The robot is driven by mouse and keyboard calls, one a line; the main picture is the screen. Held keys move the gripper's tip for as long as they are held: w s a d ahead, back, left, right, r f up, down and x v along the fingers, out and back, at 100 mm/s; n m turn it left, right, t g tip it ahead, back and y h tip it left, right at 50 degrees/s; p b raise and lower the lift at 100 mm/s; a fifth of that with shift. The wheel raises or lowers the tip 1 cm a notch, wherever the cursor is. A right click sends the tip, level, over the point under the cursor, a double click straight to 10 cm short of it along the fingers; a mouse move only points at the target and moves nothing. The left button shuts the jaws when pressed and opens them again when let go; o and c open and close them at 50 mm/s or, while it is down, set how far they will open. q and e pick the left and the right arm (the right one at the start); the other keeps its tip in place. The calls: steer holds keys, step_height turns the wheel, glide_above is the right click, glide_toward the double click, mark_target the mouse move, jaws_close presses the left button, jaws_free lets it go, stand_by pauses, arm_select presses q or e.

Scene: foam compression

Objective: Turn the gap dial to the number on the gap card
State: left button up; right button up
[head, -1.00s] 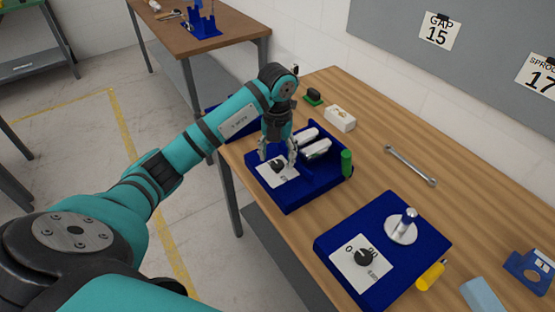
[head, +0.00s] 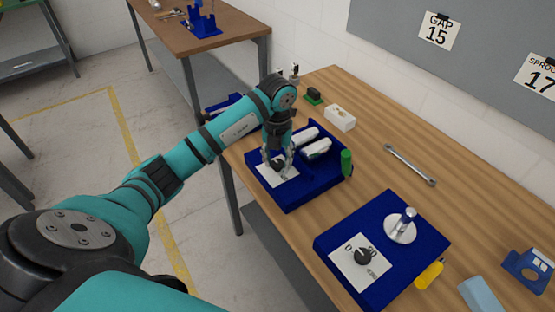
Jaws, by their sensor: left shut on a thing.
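The gap card (head: 438,32) hangs on the grey board and reads "GAP 15". My left gripper (head: 279,164) points down at a blue fixture (head: 296,203) on the table. It is shut on a dark dial knob (head: 277,163) on that fixture's white plate (head: 266,179). The fingers partly hide the knob and the plate's marks, so I cannot read its setting. A second blue fixture (head: 410,272) nearer me has a black knob (head: 363,257) on a white plate marked 0 and 90. My right gripper is not in view.
A wrench (head: 410,165), a white box (head: 340,118) and a yellow-handled tool (head: 430,274) lie on the wooden table. A "SPROCKET"-like card (head: 540,75) reads 17.

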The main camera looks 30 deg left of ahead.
arm_select(q)
steer(key=m+b, duration=0.2)
steer(key=m, duration=0.1)
steer(key=shift+a+f+m+b, duration=0.1)
steer(key=shift+m+b, duration=0.2)
steer(key=shift+b, duration=0.1)
steer(key=m+b, duration=0.3)
steer(key=m, duration=0.2)
steer(key=shift+b, duration=0.3)
steer(key=m+b, duration=0.2)
steer(key=m, duration=0.2)
steer(key=shift+m, duration=0.4)
steer(key=shift+m+b, duration=1.05)
steer(key=shift+m, duration=0.95)
steer(key=shift+r, duration=0.2)
steer(key=o, duration=1.2)
steer(key=shift+m, duration=0.3)
steer(key=shift+c, duration=0.2)
